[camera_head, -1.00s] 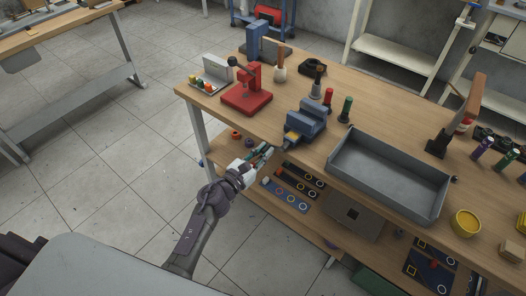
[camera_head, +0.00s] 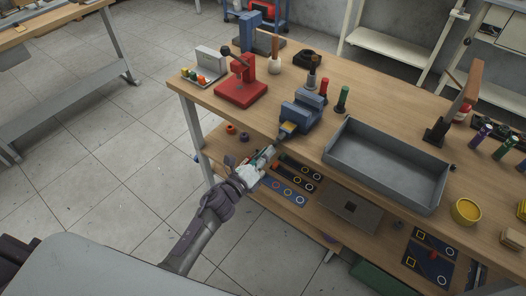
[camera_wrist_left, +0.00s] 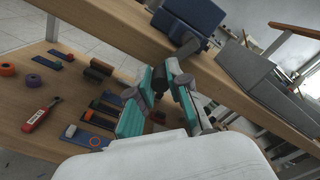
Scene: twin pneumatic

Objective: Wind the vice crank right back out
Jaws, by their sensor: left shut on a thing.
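The blue vice (camera_head: 301,112) is fixed at the front edge of the wooden workbench. It also shows at the top of the left wrist view (camera_wrist_left: 190,18). My left gripper (camera_head: 270,152) is at the vice's front, just off the bench edge. In the left wrist view my left gripper (camera_wrist_left: 163,82) has its teal-padded fingers closed around a small dark piece, the vice crank's handle (camera_wrist_left: 159,78). The rest of the crank is mostly hidden behind the fingers. My right gripper is not in view.
A grey tray (camera_head: 388,165) stands right of the vice, and a red press (camera_head: 241,84) stands left of it. The bench edge is close above my left gripper. A lower shelf (camera_head: 222,150) holds several small parts.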

